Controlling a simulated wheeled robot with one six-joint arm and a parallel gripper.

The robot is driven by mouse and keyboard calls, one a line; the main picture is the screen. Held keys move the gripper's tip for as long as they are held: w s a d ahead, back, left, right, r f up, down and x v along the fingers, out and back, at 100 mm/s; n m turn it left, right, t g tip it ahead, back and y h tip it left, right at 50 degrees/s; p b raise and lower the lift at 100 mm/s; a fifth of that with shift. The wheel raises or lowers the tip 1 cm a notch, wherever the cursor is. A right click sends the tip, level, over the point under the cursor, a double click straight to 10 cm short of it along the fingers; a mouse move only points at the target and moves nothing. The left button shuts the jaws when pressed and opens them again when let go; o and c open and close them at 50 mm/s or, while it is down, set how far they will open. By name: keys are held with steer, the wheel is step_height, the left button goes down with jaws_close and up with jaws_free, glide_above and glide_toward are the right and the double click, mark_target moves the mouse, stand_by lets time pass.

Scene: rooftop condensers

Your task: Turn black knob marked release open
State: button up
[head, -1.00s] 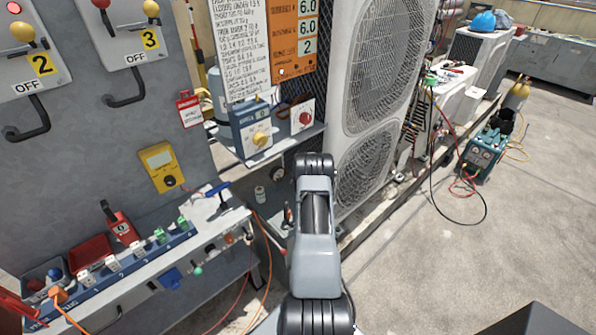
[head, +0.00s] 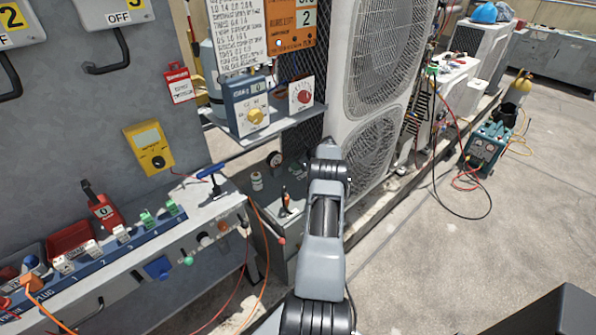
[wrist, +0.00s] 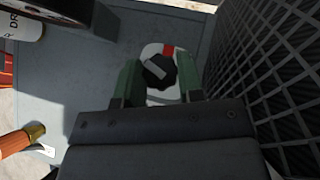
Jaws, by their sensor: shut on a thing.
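The black knob (wrist: 158,72) shows in the wrist view, on a white plate (wrist: 155,49) with a red mark at its upper edge. A light grey bar lies aslant across the knob's face. My gripper (wrist: 160,78) has its two green fingers on the left and right of the knob and is shut on it. The wording on the plate cannot be read. In the head view the knob and my fingertips are hidden behind my own arm.
Black mesh (wrist: 285,75) stands close on the right in the wrist view. An orange-handled tool (wrist: 20,141) and a white jar (wrist: 22,24) are at left. In the head view, a shelf (head: 265,130) and the condenser (head: 375,75) stand near my arm.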

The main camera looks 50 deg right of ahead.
steer(key=shift+r+n+y+b, duration=0.1)
steer(key=shift+n+y+b, duration=0.2)
steer(key=shift+n+b, duration=0.15)
steer(key=o, duration=0.9)
steer(key=shift+w, duration=0.1)
steer(key=v, duration=1.4)
steer(key=shift+w, duration=0.1)
